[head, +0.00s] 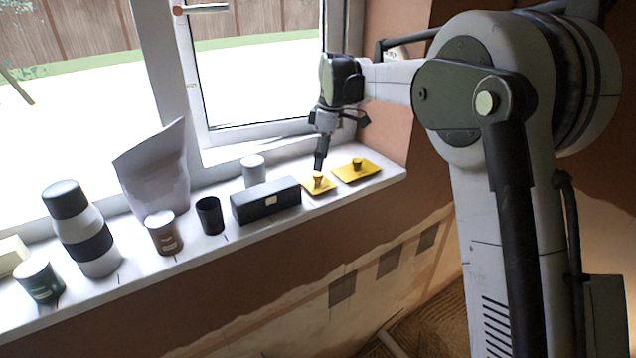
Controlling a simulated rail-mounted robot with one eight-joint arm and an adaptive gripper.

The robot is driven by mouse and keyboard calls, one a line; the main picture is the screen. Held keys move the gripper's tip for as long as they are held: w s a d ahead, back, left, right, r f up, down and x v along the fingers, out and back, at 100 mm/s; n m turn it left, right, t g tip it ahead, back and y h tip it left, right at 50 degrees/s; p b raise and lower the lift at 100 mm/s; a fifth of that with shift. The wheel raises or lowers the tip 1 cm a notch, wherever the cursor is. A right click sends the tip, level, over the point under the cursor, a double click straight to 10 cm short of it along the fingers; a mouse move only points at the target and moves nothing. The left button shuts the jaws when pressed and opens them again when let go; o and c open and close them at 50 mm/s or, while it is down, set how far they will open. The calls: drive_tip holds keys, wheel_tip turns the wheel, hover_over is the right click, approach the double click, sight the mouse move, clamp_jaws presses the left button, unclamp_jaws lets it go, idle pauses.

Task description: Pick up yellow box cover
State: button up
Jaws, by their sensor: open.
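Two flat yellow covers with raised knobs lie on the white windowsill at its right end. The left yellow cover (319,187) is the smaller in view and sits beside the black box. The right yellow cover (357,170) lies nearer the sill's right end. My gripper (319,166) points down just above the left cover's knob. It is open, and its fingers look close to the knob; I cannot tell whether they touch it. Nothing is visibly held.
A black box (266,203) stands just left of the covers, with a grey cylinder (253,170) behind it. The window frame rises behind.

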sight(318, 173)
drive_tip(key=shift+a+f+p, duration=0.25)
drive_tip(key=shift+f+p, duration=0.2)
drive_tip(key=shift+f, duration=1.05)
drive_tip(key=shift+a+f+p, duration=0.2)
drive_tip(key=shift+f+p, duration=0.2)
drive_tip(key=shift+f, duration=1.05)
clamp_jaws()
